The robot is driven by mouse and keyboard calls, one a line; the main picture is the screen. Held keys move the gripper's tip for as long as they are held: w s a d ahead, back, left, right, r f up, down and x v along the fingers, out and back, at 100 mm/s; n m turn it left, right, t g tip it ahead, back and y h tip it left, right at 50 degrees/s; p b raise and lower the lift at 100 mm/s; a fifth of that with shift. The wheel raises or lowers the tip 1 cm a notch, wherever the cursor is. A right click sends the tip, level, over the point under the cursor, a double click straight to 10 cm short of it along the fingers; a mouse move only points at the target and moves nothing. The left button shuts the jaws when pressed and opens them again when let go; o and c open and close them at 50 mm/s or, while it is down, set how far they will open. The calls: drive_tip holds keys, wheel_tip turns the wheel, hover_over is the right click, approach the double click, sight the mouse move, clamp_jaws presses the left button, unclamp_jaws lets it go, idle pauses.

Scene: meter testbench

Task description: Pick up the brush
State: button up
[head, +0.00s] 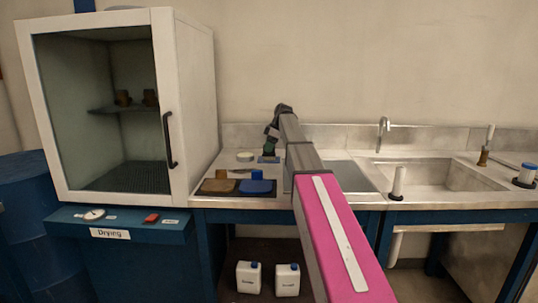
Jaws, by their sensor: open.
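A blue block with a raised knob (256,185) lies at the front right of a dark mat (228,191) on the bench. It looks like a hand brush, but it is too small to be sure. My gripper (268,157) points down behind the mat, near the back of the bench. It is apart from the blue block and looks empty; its fingers are small and partly hidden by my arm.
A brown block (218,185) and a white round dish (245,156) are near the blue block. The drying cabinet (185,110) stands left. My arm crosses the bench.

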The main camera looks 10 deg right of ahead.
drive_tip(key=c, duration=1)
drive_tip(key=shift+r, duration=0.1)
wheel_tip(320, 180, up, 4)
drive_tip(key=shift+f, duration=0.1)
drive_tip(key=s+a+r, duration=0.1)
drive_tip(key=s+r, duration=0.1)
drive_tip(key=s, duration=0.1)
drive_tip(key=s+a+r, duration=0.2)
drive_tip(key=s, duration=0.2)
drive_tip(key=s+a+r, duration=0.2)
drive_tip(key=s+r, duration=0.1)
drive_tip(key=shift+s, duration=0.3)
